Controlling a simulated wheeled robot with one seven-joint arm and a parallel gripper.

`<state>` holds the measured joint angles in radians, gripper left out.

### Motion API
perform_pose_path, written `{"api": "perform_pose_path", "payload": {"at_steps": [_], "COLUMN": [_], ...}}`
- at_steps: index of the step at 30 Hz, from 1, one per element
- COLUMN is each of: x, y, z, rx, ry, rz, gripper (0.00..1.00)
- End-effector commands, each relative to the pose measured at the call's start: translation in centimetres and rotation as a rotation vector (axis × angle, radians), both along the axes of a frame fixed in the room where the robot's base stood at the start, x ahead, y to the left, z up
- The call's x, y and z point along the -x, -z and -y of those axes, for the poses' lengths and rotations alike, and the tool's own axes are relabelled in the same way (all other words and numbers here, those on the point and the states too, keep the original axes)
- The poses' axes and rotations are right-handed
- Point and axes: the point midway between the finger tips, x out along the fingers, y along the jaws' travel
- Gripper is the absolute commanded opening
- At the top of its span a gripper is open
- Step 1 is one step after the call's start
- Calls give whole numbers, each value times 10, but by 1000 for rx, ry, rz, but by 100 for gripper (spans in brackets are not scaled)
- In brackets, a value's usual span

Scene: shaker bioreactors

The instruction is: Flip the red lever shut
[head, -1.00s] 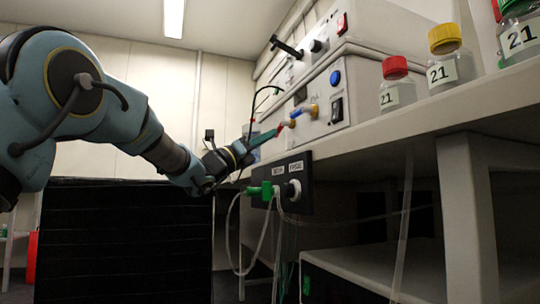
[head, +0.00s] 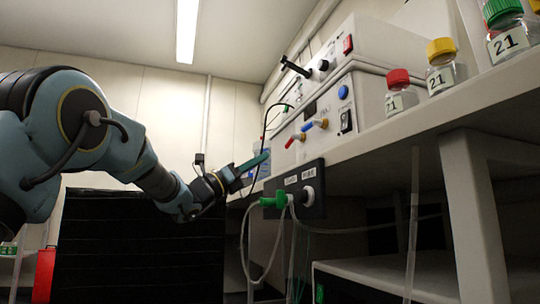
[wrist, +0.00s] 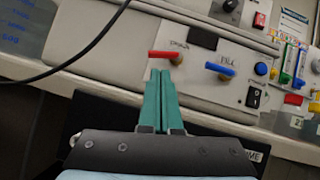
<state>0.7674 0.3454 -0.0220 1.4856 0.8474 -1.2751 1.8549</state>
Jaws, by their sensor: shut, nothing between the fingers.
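The red lever (head: 295,140) is on the front face of the lower white device, left of the blue lever (head: 307,126). In the wrist view the red lever (wrist: 163,55) lies nearly level, its handle reaching left from its brass pivot. The blue lever (wrist: 219,69) also points left there. My gripper (head: 267,156) has green fingers, shut and empty, left of and below the red lever in the head view, with a gap. In the wrist view my gripper (wrist: 160,74) has its tips just below the red handle; contact cannot be told there.
The lower device (head: 362,93) stands on a white shelf (head: 440,112), with another device (head: 370,42) on top. A black cable (wrist: 85,47) loops left of the lever. A dark panel (head: 316,205) with a green connector (head: 274,201) and tubes hangs below. Bottles stand to the right.

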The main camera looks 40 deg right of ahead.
Motion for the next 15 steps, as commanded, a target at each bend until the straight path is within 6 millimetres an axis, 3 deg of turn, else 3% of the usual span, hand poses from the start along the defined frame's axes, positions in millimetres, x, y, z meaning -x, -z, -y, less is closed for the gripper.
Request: {"api": "perform_pose_path", "payload": {"at_steps": [6, 15], "x": [-8, -10], "y": [20, 32], "z": [-34, -51], "rx": [-1, 0], "ry": [-3, -1], "rz": [-2, 0], "gripper": [0, 0]}}
